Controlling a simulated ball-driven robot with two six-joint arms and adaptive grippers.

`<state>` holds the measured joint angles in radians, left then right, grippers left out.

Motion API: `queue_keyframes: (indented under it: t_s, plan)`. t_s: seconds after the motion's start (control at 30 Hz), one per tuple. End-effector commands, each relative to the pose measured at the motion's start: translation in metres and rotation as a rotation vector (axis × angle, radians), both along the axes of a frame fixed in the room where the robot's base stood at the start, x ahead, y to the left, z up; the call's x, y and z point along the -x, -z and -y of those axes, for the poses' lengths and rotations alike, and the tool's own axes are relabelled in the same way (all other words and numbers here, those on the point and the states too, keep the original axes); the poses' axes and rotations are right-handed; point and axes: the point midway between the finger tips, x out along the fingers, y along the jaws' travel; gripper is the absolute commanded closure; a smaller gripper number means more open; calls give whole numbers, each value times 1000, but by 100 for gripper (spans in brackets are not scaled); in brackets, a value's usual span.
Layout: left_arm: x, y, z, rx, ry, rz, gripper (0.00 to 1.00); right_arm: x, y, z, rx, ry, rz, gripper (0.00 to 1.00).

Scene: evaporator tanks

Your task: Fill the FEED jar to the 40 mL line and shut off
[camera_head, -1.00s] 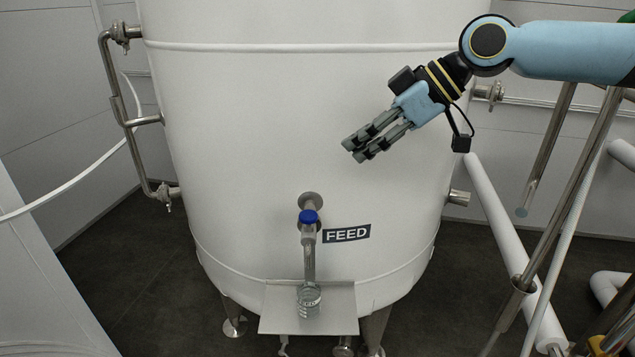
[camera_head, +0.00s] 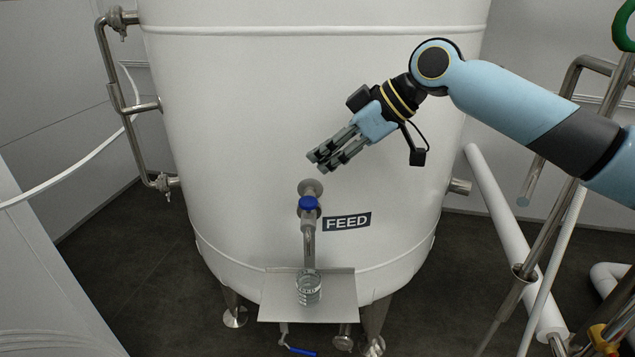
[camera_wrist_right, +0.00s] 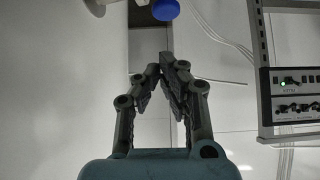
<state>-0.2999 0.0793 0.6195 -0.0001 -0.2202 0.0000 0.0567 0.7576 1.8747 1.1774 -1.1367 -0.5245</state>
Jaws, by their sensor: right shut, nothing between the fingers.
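The glass jar (camera_head: 308,289) stands on the small metal shelf (camera_head: 336,305) under the spout of the FEED tap. The tap's blue handle (camera_head: 309,203) is on the white tank, left of the FEED label (camera_head: 347,221). Any liquid level in the jar is too small to tell. My right gripper (camera_head: 318,164) is shut and empty, above and slightly right of the blue handle and apart from it. In the right wrist view the gripper (camera_wrist_right: 168,62) has its fingertips together, with the blue handle (camera_wrist_right: 166,9) at the top edge. My left gripper is not in view.
The white tank (camera_head: 250,120) fills the middle. A pipe with valves (camera_head: 120,110) runs down its left side. Steel and white pipes (camera_head: 510,235) stand at the right. A blue-handled valve (camera_head: 300,350) hangs below the shelf. A control panel (camera_wrist_right: 293,95) shows in the right wrist view.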

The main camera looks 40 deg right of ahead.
Motion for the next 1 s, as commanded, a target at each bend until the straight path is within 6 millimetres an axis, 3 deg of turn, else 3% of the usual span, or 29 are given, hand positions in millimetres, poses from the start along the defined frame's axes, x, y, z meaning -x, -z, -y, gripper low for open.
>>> queue_keyframes:
  t_s: [0.1,0.33,0.83,1.0]
  plan:
    - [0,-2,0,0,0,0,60,-12,14,-12,-8,2,0,100]
    - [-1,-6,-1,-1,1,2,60,-11,46,-10,-2,1,-3,100]
    - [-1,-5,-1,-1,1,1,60,-11,56,-10,1,1,0,100]
    - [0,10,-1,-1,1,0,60,-11,78,-10,-1,1,-2,100]
